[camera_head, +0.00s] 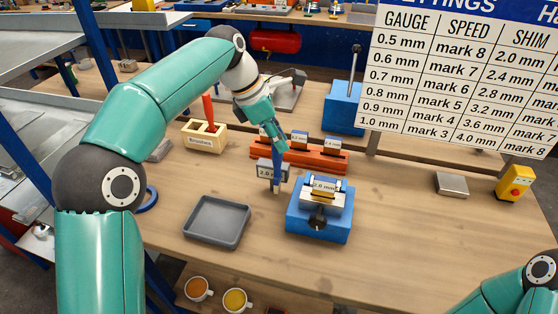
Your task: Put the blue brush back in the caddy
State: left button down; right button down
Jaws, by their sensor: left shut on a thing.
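The caddy (204,138) is a small pale wooden box with a dark label, on the bench left of centre. A red-handled brush (208,110) stands upright in it. My left gripper (271,125) is to the right of the caddy and shut on the blue brush (278,158). The brush hangs almost upright, slightly tilted, handle up and pale tip down, in front of the left end of the orange rack (312,158). The fingers hide part of the handle. My right arm shows at the bottom right corner, with its gripper out of view.
A grey tray (217,222) lies at the front left. A grey block marked 2.0 stands beside the brush. A settings board (462,80) stands at the right. The right front bench is clear.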

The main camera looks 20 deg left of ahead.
pick_arm(q)
send_over(279, 175)
jog(key=shift+w+a+f+b, duration=0.1)
jog(key=shift+w+f+b, duration=0.1)
jog(key=shift+f, duration=0.95)
jog(key=shift+w+a+f+b, duration=0.1)
jog(key=shift+w+f+b, duration=0.1)
jog(key=shift+f, duration=0.9)
jog(key=c, duration=1)
grip_release()
jog(key=shift+f, duration=0.1)
